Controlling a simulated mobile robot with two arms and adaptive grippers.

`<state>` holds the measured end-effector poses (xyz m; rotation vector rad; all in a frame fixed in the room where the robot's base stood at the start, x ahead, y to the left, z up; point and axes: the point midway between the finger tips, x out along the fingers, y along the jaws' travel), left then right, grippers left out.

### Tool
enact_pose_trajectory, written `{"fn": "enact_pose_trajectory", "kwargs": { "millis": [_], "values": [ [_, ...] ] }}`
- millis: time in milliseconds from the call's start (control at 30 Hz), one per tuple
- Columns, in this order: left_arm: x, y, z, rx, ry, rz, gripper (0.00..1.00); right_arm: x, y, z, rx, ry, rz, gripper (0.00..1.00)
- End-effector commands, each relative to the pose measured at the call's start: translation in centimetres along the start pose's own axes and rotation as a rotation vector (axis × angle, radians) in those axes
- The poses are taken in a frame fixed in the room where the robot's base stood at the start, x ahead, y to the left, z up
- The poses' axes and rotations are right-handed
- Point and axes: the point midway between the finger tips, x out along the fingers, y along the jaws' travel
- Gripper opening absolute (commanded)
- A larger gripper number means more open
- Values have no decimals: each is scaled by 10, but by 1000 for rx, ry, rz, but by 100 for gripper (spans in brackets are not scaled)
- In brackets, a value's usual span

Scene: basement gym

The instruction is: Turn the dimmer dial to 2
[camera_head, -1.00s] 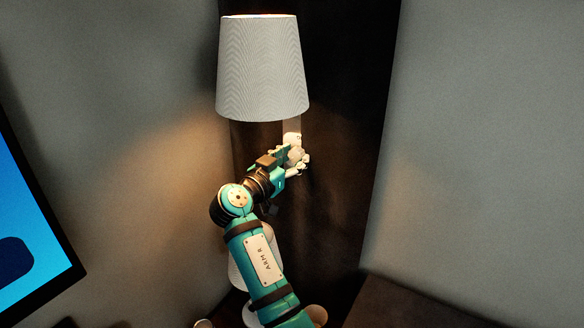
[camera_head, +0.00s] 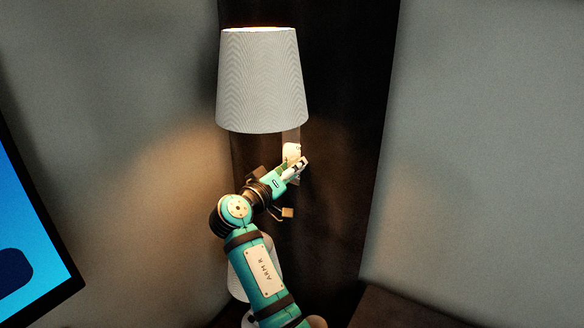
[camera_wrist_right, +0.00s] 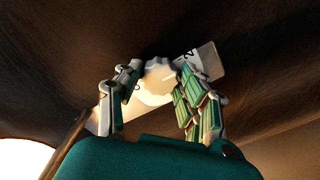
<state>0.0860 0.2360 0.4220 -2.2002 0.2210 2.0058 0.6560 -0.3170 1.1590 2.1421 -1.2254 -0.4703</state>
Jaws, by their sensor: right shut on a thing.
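The dimmer dial (camera_head: 291,151) is a cream knob with a scalloped rim on a pale plate (camera_head: 291,137), below the lampshade. In the right wrist view the dial (camera_wrist_right: 156,80) sits between the two fingers. The plate (camera_wrist_right: 211,61) there carries a dark mark that looks like a 2, to the upper right of the dial. My right gripper (camera_head: 299,167) is at the dial, and in the wrist view its fingers (camera_wrist_right: 153,92) are shut on it. I cannot tell which number the dial points to. My left gripper is not in view.
A ribbed white lampshade (camera_head: 262,80), lit from within, hangs just above the dial. A dark panel (camera_head: 345,110) is behind it, with grey walls on both sides. A screen (camera_head: 30,235) stands at the left. A brown surface (camera_head: 410,305) is at the lower right.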

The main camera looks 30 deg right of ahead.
Motion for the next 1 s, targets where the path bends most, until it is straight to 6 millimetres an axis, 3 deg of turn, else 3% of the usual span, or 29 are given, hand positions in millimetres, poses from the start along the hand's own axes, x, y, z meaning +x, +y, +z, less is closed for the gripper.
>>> {"fn": "enact_pose_trajectory", "kwargs": {
  "millis": [667, 700, 833, 1000],
  "values": [
    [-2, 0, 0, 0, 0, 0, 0, 0, 2, -4, -53, 9, 4, 7],
    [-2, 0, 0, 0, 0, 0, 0, 0, 2, -4, -53, 9, 4, 44],
    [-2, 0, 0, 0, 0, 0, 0, 0, 2, -3, -54, 7, 3, 61],
    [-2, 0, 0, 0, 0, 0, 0, 0, 1, -2, -54, 4, 2, 62]
  ]
}}
